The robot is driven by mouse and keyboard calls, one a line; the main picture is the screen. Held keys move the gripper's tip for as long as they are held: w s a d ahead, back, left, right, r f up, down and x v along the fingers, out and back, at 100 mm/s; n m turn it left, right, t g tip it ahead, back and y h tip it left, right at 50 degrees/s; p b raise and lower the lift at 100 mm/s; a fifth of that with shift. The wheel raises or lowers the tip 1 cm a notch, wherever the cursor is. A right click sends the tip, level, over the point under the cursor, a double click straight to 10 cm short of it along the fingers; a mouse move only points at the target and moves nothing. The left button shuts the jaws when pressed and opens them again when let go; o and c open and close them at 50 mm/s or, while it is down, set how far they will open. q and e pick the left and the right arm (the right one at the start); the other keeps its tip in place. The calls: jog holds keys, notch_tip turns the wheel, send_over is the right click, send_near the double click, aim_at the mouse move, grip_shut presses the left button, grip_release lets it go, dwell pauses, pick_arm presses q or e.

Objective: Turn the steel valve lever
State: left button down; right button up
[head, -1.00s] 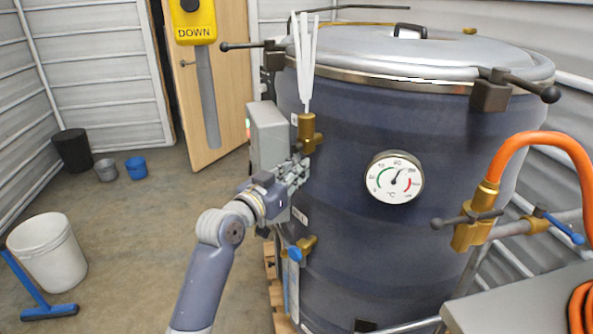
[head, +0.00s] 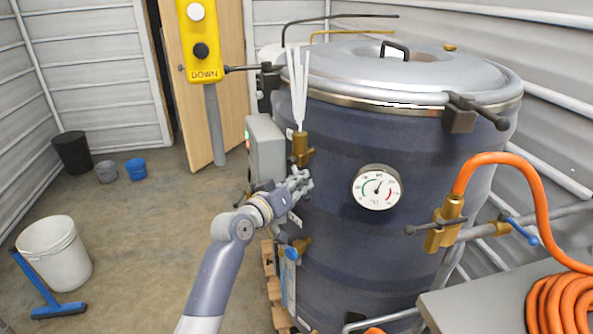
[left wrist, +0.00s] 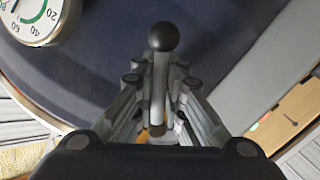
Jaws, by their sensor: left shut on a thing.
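The steel valve lever (left wrist: 158,90) shows in the left wrist view as a pale bar ending in a dark ball knob (left wrist: 163,36). My left gripper (left wrist: 160,88) is shut on the bar, with the knob sticking out past the fingertips. In the head view my left gripper (head: 300,184) is at the left side of the big dark blue vessel (head: 350,255), just below a brass fitting (head: 300,150). White streaks rise from that fitting. The gripper hides the lever in the head view. My right gripper is not in view.
A round dial (head: 377,187) is on the vessel front, right of the gripper. A grey box (head: 265,148) and a blue-handled tap (head: 297,248) are close by. An orange hose (head: 520,170) runs at the right. A white bucket (head: 55,255) stands on open floor at the left.

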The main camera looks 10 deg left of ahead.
aim_at(308, 195)
pick_arm(q)
jog(key=r+n+p, duration=0.1)
jog(key=n+p, duration=0.1)
jog(key=p, duration=0.1)
jog(key=s+d+r+n+g+p, duration=0.1)
jog(key=n+p, duration=0.1)
jog(key=p, duration=0.1)
jog(key=d+r+n+h+p, duration=0.1)
jog(key=n+p, duration=0.2)
jog(key=p, duration=0.1)
jog(key=shift+s+r+g, duration=0.15)
jog(key=shift+s+g, duration=0.1)
jog(key=shift+g, duration=0.15)
jog(key=shift+r+n+g+h+p, duration=0.3)
jog(key=shift+r+n+p, duration=0.05)
jog(key=shift+n+p, duration=0.55)
jog(key=shift+s+d+r+n+p, duration=0.1)
jog(key=shift+r+n+p, duration=0.15)
jog(key=shift+n+p, duration=0.3)
jog(key=c, duration=1.7)
grip_release()
jog(key=shift+o, duration=0.2)
jog(key=shift+r, duration=0.15)
jog(key=v, duration=1.2)
jog(key=shift+a, duration=0.2)
